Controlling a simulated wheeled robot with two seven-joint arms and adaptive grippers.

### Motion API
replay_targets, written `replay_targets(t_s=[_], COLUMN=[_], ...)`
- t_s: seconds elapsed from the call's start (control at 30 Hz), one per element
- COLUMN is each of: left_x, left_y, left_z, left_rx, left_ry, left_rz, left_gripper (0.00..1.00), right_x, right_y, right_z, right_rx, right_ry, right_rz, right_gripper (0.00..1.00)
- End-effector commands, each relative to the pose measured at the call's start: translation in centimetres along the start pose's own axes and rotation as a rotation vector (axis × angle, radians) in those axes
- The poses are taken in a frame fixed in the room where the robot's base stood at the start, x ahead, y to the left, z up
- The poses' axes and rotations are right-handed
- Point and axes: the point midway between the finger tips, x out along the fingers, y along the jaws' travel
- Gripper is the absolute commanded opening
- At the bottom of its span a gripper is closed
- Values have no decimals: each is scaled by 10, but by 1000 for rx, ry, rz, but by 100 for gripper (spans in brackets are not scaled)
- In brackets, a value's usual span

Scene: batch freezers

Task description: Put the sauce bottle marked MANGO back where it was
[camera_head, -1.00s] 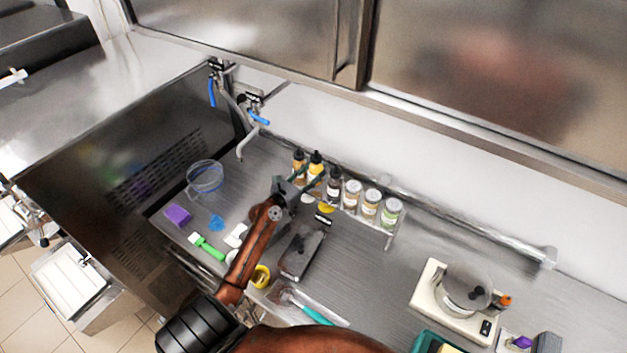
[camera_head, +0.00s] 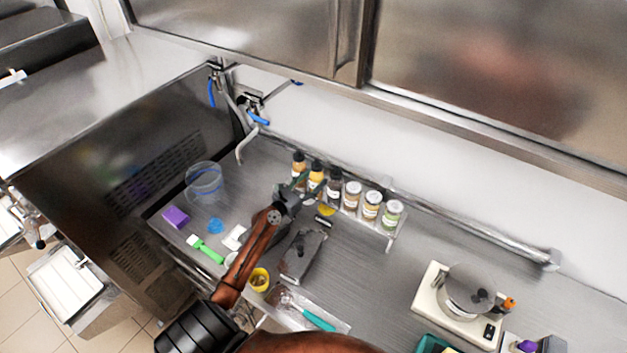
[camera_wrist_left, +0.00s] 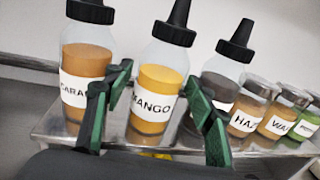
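The MANGO bottle (camera_wrist_left: 158,88) has a black nozzle cap, a yellow-orange filling and a white label. My right gripper is in neither view.
Several lidded jars (camera_head: 371,206) stand to the right in the same rack. A scale with a pot (camera_head: 468,290) stands right.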

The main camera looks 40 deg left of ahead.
Motion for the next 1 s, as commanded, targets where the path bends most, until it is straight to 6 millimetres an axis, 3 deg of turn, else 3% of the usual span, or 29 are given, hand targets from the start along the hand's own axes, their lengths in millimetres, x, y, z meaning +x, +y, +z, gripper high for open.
replay_targets(t_s=[0.43, 1.0], left_x=[-2, -106], left_y=[0, 0], left_z=[4, 1], left_rx=[1, 0], left_ry=[1, 0], left_rz=[1, 0], left_gripper=[57, 57], right_x=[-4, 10], right_y=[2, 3], right_z=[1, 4], right_rx=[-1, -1], right_ry=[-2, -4], right_rz=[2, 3], right_gripper=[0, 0])
